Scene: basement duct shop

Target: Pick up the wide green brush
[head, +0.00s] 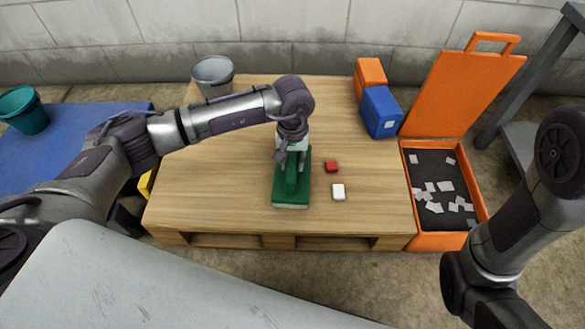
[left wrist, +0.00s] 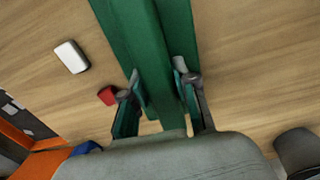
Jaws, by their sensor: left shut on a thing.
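The wide green brush (head: 291,190) is near the middle of the wooden table (head: 190,185), with its long side running front to back. In the left wrist view the green brush (left wrist: 160,45) runs between my fingers and out of the top of the picture. My left gripper (head: 290,155) is over the brush's back part, pointing down, and is shut on its raised green handle. The left gripper's fingers (left wrist: 163,90) show on both sides of the handle. I cannot tell whether the brush touches the table. My right arm shows at the right, but its gripper is out of view.
A red block (head: 331,166) and a white block (head: 338,192) lie just right of the brush. A grey bucket (head: 213,76), orange box (head: 370,74) and blue box (head: 381,112) stand along the back. An open orange case (head: 437,242) holding white pieces is at the right.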

